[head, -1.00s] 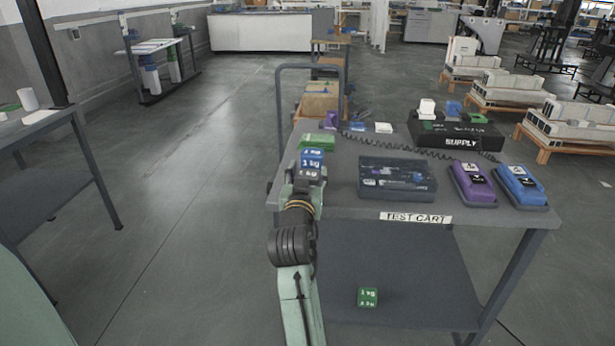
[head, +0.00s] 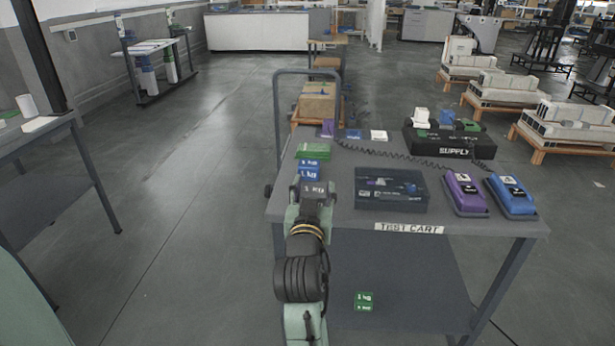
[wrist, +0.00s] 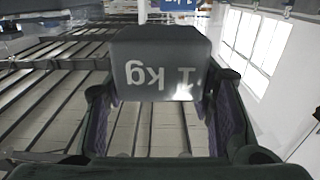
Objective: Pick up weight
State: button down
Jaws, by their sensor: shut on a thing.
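A dark grey block weight marked "1 kg" (head: 314,189) is held in my gripper (head: 313,204) at the cart's left front. In the wrist view the grey weight (wrist: 160,62) sits between the two fingers of my gripper (wrist: 160,88), its lettering upside down. A green weight (head: 313,152) lies behind the blue one. Another green 1 kg weight (head: 364,301) is on the lower shelf. The grey weight's underside is hidden in the head view.
The test cart (head: 345,215) carries a dark open bin (head: 391,200), a purple device (head: 465,194) and a blue device (head: 511,196) to the right. A black supply box (head: 449,146) with a coiled cable stands at the back. Floor left of the cart is clear.

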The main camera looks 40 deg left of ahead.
aim_at(322, 202)
jog(key=s+d, duration=0.1)
jog(key=d, duration=0.1)
jog(key=s+d+r+p, duration=0.1)
jog(key=s+d, duration=0.1)
jog(key=shift+s+d, duration=0.3)
jog(key=shift+s+d+r+p, duration=0.15)
jog(key=shift+s+d+p, duration=0.65)
jog(key=shift+p, duration=1.95)
jog(key=shift+w+d, duration=0.1)
